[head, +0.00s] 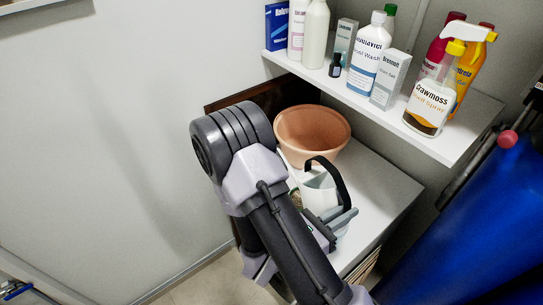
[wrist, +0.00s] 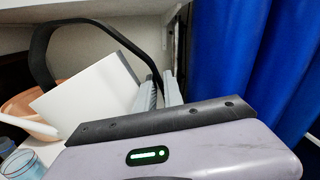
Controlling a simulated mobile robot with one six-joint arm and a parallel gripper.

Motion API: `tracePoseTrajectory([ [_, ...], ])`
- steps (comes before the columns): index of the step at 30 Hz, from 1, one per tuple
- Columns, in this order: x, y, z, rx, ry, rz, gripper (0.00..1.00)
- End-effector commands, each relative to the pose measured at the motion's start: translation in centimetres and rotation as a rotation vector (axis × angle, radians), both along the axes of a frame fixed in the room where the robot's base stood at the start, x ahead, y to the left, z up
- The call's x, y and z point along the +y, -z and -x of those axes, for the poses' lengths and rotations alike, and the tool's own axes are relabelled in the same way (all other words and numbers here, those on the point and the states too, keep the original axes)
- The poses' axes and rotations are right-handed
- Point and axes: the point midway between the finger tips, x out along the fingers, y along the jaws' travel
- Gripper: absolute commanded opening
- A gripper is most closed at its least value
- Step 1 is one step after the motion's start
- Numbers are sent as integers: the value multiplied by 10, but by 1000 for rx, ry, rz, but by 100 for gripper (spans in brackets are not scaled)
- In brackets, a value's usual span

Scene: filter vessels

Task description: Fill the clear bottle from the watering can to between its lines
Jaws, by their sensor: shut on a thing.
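The white watering can (head: 318,196) with a black arched handle stands out beside the bowl in the head view, partly behind my arm. In the wrist view its white body (wrist: 92,98) and black handle fill the left half. My gripper (wrist: 160,92) is shut on the handle's lower end at the can's side; it also shows in the head view (head: 340,218). I cannot tell whether the can touches the surface. A clear bluish vessel (wrist: 22,164), cut off at the lower left of the wrist view, may be the clear bottle; its lines and level are not readable.
A terracotta bowl (head: 312,132) stands behind the can on the white cabinet top (head: 385,190). Above, a white shelf (head: 455,140) holds several bottles and boxes, including a spray bottle (head: 432,100). Blue cloth (head: 465,225) hangs at the right. Bare cabinet top lies right of the can.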

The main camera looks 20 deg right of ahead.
Motion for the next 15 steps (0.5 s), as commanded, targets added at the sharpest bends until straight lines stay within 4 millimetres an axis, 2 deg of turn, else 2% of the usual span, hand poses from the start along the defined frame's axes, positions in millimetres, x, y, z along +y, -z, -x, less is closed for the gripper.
tracePoseTrajectory([
  [15, 2, -10, -10, 77, 1, 20, 0],
])
